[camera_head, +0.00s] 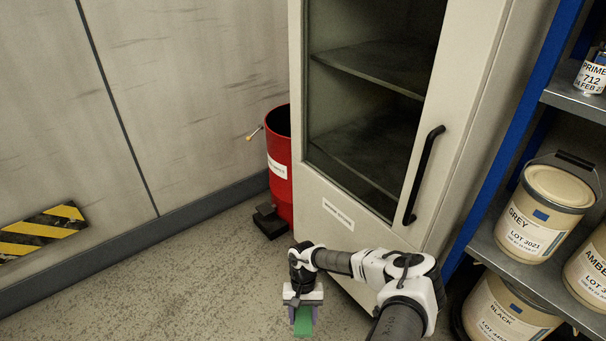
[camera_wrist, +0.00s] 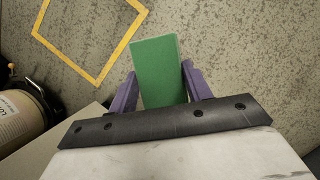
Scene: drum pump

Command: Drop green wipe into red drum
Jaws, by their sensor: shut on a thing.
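The green wipe (camera_head: 303,322) is a flat green rectangle between the fingers of my gripper (camera_head: 302,312), low in the head view. In the wrist view the green wipe (camera_wrist: 158,72) stands out past the purple fingers of my gripper (camera_wrist: 155,90), which are shut on it. The red drum (camera_head: 279,175) stands on the floor against the wall, partly hidden behind the cabinet's left edge. Its top looks dark and open, and a white label is on its side. My gripper is in front of the drum and apart from it. The drum is not in the wrist view.
A tall cabinet (camera_head: 340,222) with a glass door and black handle stands right of the drum. A black pedal (camera_head: 269,222) is at the drum's foot. A blue shelf rack with paint cans (camera_head: 541,210) is at right. The floor (camera_head: 170,285) at left is clear.

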